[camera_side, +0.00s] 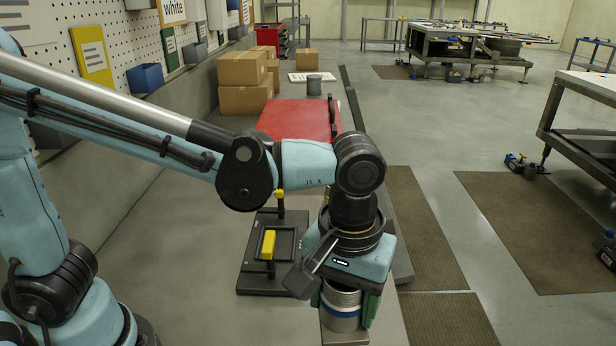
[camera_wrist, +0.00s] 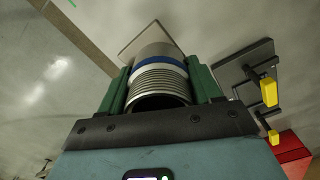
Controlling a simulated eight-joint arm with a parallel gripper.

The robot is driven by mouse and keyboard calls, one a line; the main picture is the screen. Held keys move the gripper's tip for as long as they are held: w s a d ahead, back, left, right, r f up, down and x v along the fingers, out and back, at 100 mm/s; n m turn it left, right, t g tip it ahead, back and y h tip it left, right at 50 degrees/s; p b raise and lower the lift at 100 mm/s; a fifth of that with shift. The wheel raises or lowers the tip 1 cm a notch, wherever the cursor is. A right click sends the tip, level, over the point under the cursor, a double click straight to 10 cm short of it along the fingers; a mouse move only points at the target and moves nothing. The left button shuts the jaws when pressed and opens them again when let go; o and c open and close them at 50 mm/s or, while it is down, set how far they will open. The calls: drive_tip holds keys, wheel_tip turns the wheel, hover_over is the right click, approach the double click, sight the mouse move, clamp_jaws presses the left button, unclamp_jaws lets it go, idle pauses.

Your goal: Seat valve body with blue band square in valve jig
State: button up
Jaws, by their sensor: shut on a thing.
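The valve body with the blue band (camera_side: 341,309) is a silver cylinder between the green fingers of my gripper (camera_side: 345,303). My gripper is shut on it. In the wrist view the valve body (camera_wrist: 158,78) shows a ribbed section, an open dark end towards me and the blue band further off. The green fingers (camera_wrist: 160,92) press on both sides. The valve body is over or on a pale plate (camera_side: 345,338); I cannot tell if they touch. The valve jig (camera_side: 262,284), a dark base with yellow-handled clamps, stands to the left in the side view and to the right in the wrist view (camera_wrist: 240,70).
A red case or mat (camera_side: 300,118) lies further back on the bench, with a grey cylinder (camera_side: 314,86) behind it. Cardboard boxes (camera_side: 243,98) stand by the pegboard wall. A dark rail runs along the bench's right edge. Bare bench (camera_side: 180,250) lies left of the jig.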

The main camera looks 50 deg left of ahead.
drive_tip(key=r, duration=0.5)
drive_tip(key=shift+w+a, duration=0.15)
drive_tip(key=shift+a, duration=0.05)
drive_tip(key=w+a+m, duration=0.1)
drive_tip(key=w+a, duration=0.3)
drive_tip(key=a, duration=0.9)
drive_tip(key=w+a, duration=0.5)
drive_tip(key=a, duration=0.7)
drive_tip(key=shift+s+a+f, duration=0.1)
drive_tip(key=shift+a+f, duration=0.05)
drive_tip(key=shift+f, duration=5.4)
drive_tip(key=shift+f, duration=1.55)
drive_tip(key=o, duration=1.6)
